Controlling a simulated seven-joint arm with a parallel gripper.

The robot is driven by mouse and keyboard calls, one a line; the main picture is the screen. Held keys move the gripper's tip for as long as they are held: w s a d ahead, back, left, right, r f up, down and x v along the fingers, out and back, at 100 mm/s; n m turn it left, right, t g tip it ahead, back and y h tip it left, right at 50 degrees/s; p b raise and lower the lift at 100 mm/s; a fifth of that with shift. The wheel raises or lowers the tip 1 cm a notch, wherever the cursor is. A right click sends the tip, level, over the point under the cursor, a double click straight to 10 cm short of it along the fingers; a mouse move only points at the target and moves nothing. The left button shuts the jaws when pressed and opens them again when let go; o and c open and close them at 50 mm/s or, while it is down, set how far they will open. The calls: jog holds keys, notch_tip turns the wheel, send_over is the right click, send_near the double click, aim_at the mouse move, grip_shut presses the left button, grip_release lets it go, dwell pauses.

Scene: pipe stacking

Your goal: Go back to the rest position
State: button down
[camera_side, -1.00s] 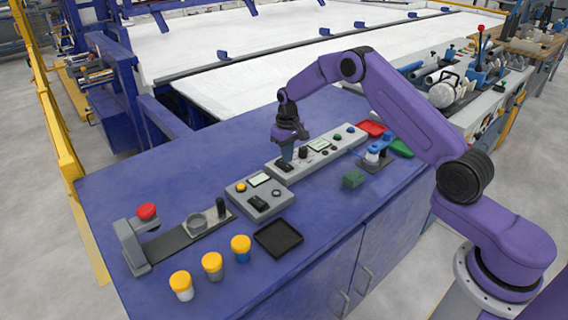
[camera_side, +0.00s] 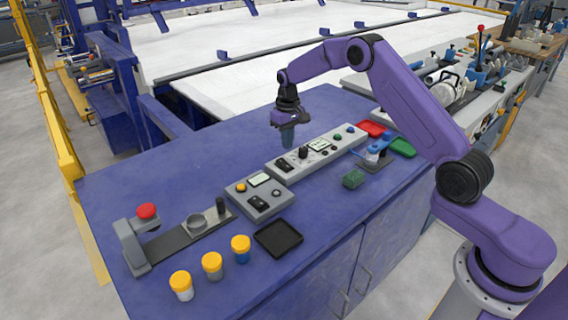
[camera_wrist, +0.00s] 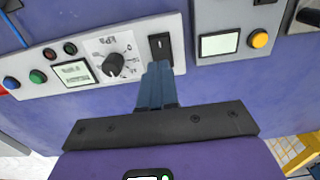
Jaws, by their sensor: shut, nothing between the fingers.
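My gripper (camera_side: 288,137) hangs in the air pointing down, above the far side of the long grey control panel (camera_side: 318,152). Its fingers are shut with nothing between them. In the wrist view the closed blue-grey fingers (camera_wrist: 157,85) reach toward the panel's black rocker switch (camera_wrist: 160,49). The dial marked kPa (camera_wrist: 114,63) and a small display (camera_wrist: 75,72) lie to the left of the fingers there. The fingertips appear apart from the panel.
A smaller grey box (camera_side: 259,196) with a yellow button stands left of the panel. Yellow-capped jars (camera_side: 212,266) and a black tray (camera_side: 279,238) are near the front edge. The back-left tabletop is clear.

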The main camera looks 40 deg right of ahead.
jog(key=shift+a, duration=0.1)
jog(key=s+a+r+n, duration=0.3)
jog(key=s+a+r, duration=0.2)
jog(key=s+a, duration=0.3)
jog(key=s+a+r+n, duration=0.3)
jog(key=s+a+r, duration=0.3)
jog(key=s, duration=0.3)
jog(key=s+d+n, duration=0.2)
jog(key=s+n, duration=0.1)
jog(key=s, duration=1.1)
jog(key=s+d+r+n, duration=0.1)
jog(key=s+d+n, duration=0.2)
jog(key=s, duration=1.2)
jog(key=shift+d+r+n, duration=0.2)
jog(key=shift+n, duration=0.1)
